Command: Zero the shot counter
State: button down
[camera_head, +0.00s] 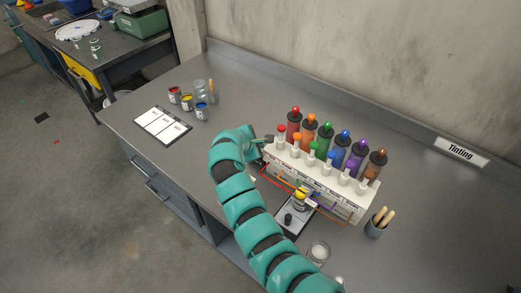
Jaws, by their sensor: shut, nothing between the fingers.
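A white tinting dispenser (340,203) stands on the grey bench, with several coloured bottles in a row along its back. Pale upright parts with coloured tops line its upper face. I cannot make out which part is the shot counter; small details on the front are too small to read, and my arm hides some of the lower left. My gripper (268,141) is at the dispenser's upper left end, close to the red-topped part. It is shut and empty. I cannot tell whether it touches the dispenser.
A dark tray (291,224) sits before the dispenser, beside a clear round dish (319,251). A cup (375,228) with wooden handles stands at right. Small paint cans (187,102), a glass jar (200,89) and a clipboard (163,126) are at left. The bench between is clear.

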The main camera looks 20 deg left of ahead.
jog(key=shift+f, duration=0.15)
jog(key=shift+f, duration=0.2)
jog(key=shift+f, duration=0.45)
dwell(0.8)
jog(key=shift+r+p, duration=0.9)
jog(key=shift+p, duration=0.2)
notch_tip(320, 180, up, 5)
jog(key=p, duration=0.4)
jog(key=shift+s+f, duration=0.1)
dwell(0.6)
